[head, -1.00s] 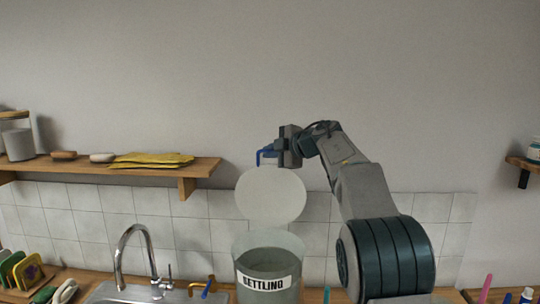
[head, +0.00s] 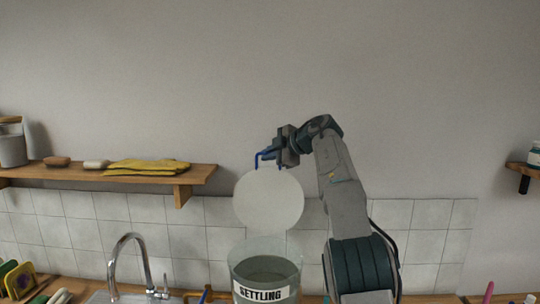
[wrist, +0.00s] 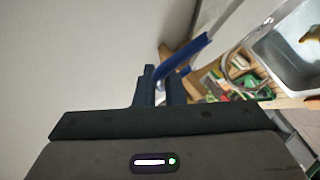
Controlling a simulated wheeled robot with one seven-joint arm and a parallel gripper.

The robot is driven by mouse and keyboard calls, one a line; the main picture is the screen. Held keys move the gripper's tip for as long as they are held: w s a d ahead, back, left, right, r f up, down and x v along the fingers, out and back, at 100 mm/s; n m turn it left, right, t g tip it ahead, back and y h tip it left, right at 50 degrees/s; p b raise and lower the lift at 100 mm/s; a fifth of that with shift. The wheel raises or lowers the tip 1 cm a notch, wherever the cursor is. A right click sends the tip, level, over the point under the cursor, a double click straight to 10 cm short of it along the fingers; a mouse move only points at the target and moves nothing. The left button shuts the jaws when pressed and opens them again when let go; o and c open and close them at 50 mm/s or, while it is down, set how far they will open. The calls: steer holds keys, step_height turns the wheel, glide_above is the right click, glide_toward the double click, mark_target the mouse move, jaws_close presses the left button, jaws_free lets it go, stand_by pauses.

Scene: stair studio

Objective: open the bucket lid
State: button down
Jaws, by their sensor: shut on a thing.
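The bucket (head: 265,278) is a grey, see-through-rimmed pail labelled "SETTLING", low in the middle of the head view, with its mouth uncovered. Its round pale lid (head: 268,202) stands nearly upright above the bucket's rim, its flat face toward the camera. A blue handle (head: 262,156) sits at the lid's top edge. My gripper (head: 276,152) is shut on this blue handle. In the wrist view the blue handle (wrist: 185,58) shows between the dark fingers (wrist: 160,88). Whether the lid's lower edge touches the bucket is hard to tell.
A sink tap (head: 132,262) stands left of the bucket. Another small shelf (head: 523,166) is at far right. The wall above is clear.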

steer(key=shift+f, duration=0.1)
steer(key=c, duration=1.5)
jaws_free()
steer(key=shift+a, duration=0.1)
steer(key=shift+c, duration=0.2)
steer(key=b+v, duration=0.2)
steer(key=v, duration=1.2)
